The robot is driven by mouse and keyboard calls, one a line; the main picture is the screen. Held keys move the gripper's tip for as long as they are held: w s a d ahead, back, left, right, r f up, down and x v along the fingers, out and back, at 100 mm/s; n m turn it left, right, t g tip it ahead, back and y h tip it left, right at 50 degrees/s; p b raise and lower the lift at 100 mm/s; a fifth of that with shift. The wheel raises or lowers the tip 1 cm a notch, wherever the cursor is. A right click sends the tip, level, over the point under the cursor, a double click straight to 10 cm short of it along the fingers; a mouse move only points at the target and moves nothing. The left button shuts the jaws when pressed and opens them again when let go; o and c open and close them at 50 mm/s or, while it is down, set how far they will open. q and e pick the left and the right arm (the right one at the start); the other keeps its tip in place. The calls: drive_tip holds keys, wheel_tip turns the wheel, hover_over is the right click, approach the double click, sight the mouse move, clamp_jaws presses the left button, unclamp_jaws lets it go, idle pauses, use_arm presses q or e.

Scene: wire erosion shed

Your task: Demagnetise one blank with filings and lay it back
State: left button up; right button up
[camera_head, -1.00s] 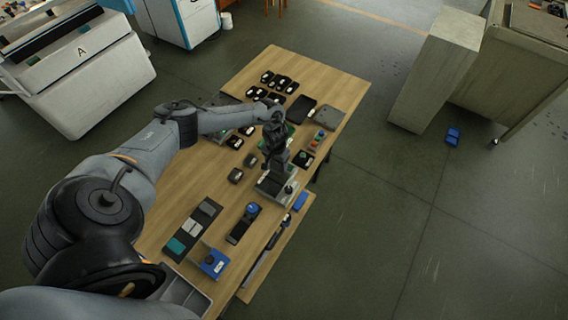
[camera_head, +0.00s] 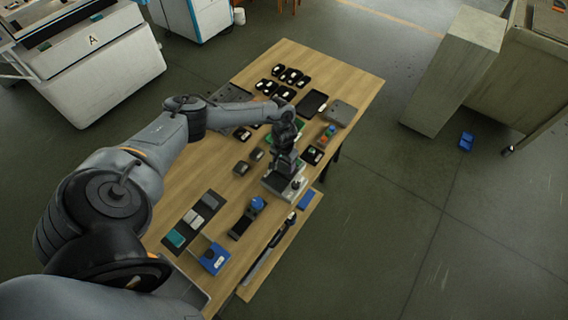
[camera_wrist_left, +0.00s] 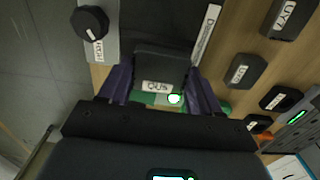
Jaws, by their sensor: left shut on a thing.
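My left gripper (camera_head: 286,168) is over the grey demagnetiser (camera_head: 271,186) near the table's right edge. In the left wrist view its two fingers (camera_wrist_left: 160,88) are shut on a dark blank (camera_wrist_left: 155,64) with a white label, gripping it from both sides. The demagnetiser's black knob (camera_wrist_left: 91,23) and its white name strip (camera_wrist_left: 207,34) show on either side of the blank. I cannot tell whether the blank touches the unit. A green light (camera_wrist_left: 174,99) glows beside the blank's label. No filings can be made out. My right gripper is out of view.
Two dark blanks (camera_head: 241,168) (camera_head: 257,154) lie left of the demagnetiser. Several labelled black pieces (camera_head: 280,80) stand at the back. A dark mat with pads (camera_head: 190,222), a blue box (camera_head: 213,258) and a blue-topped stand (camera_head: 241,226) are at the front. Bare wood lies between.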

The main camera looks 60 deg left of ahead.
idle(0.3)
use_arm(q)
drive_tip(key=shift+f, duration=0.4)
idle(0.6)
idle(0.4)
drive_tip(key=shift+s+d+r+p, duration=0.1)
drive_tip(key=shift+s+d+p, duration=0.15)
drive_tip(key=shift+p, duration=0.45)
drive_tip(key=shift+s+d+p, duration=0.25)
drive_tip(key=shift+s+p, duration=0.45)
drive_tip(key=shift+p, duration=0.1)
drive_tip(key=shift+s+d, duration=0.1)
drive_tip(key=shift+s, duration=0.1)
drive_tip(key=shift+p, duration=0.3)
